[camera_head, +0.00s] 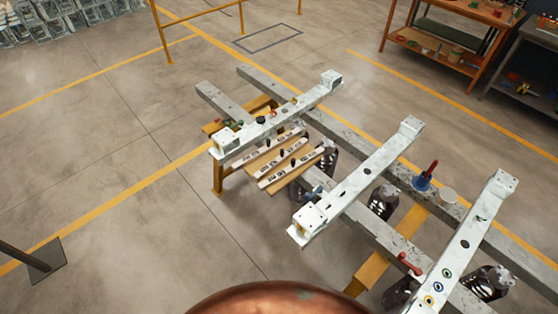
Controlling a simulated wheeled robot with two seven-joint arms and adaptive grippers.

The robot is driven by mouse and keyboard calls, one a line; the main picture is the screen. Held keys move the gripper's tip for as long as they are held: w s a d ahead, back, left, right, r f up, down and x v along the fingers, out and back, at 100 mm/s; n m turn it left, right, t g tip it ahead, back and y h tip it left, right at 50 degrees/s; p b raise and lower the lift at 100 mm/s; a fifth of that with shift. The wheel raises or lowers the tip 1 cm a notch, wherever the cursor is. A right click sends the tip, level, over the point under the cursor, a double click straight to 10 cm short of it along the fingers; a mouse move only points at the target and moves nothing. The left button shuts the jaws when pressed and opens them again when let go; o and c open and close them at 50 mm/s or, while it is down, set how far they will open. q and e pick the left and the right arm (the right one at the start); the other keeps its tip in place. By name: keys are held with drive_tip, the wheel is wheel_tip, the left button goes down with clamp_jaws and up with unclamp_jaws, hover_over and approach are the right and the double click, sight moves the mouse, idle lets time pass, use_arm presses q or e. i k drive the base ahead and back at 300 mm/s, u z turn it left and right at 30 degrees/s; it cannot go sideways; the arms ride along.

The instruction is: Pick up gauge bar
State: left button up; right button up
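Several pale, flat bars with dark markings and small black knobs lie side by side on a wooden board near the middle of the view. They look like gauge bars; one is the nearest gauge bar (274,177). The wooden board (279,187) sits beside the grey frame, between two white cross beams. I cannot tell which bar the task means. Neither of my grippers is in view.
A grey frame carries white cross beams, including a middle one (350,186) and a right one (480,222). An orange shelf (440,45) is at the back right. Open floor lies left.

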sight(284, 155)
drive_tip(key=u, duration=1.75)
drive_tip(key=i, duration=2.05)
drive_tip(key=z, duration=1.8)
